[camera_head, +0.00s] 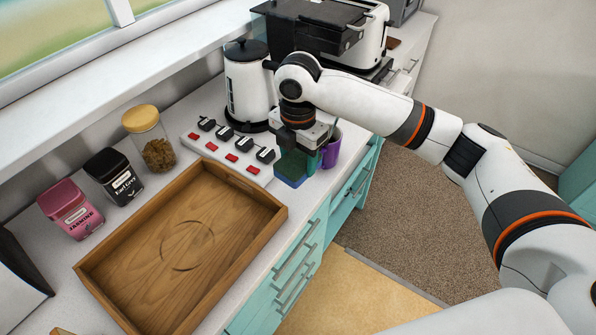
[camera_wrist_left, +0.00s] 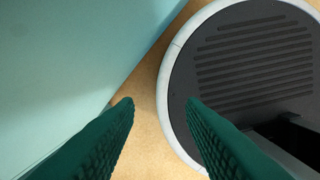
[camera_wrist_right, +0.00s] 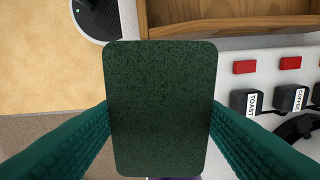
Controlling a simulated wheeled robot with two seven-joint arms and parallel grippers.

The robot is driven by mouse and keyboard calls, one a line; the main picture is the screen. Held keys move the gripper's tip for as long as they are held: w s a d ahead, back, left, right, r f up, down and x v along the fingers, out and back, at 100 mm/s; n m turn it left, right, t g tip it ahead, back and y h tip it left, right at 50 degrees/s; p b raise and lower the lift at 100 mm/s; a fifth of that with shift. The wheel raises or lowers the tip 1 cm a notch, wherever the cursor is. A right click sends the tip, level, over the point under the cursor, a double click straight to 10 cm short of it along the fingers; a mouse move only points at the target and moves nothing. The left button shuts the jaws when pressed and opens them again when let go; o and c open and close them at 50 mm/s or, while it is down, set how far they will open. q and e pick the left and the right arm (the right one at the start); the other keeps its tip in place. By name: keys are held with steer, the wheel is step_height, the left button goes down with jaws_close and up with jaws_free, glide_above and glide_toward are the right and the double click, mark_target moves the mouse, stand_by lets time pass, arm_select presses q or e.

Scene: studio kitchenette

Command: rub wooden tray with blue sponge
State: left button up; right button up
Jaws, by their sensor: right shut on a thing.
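The wooden tray (camera_head: 150,272) lies on the counter, with a dark ring mark (camera_head: 187,246) on its floor. Its edge shows at the top of the right wrist view (camera_wrist_right: 225,12). My right gripper (camera_head: 298,157) is shut on the blue sponge (camera_head: 290,180), beyond the tray's far right corner, close to the counter's front edge. In the right wrist view the sponge (camera_wrist_right: 160,110) shows a dark green face between the fingers. Whether it touches the counter is unclear. My left gripper (camera_wrist_left: 160,104) is open and empty, away from the tray, outside the head view.
A power strip (camera_head: 230,150) with several black plugs lies behind the tray. A kettle (camera_head: 248,85) and a purple cup (camera_head: 331,148) stand near my right gripper. A pasta-like jar (camera_head: 157,145), black tin (camera_head: 114,178) and pink tin (camera_head: 72,212) line the tray's left.

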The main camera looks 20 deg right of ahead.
steer(key=shift+r, duration=0.3)
steer(key=o, duration=0.4)
steer(key=c, duration=0.4)
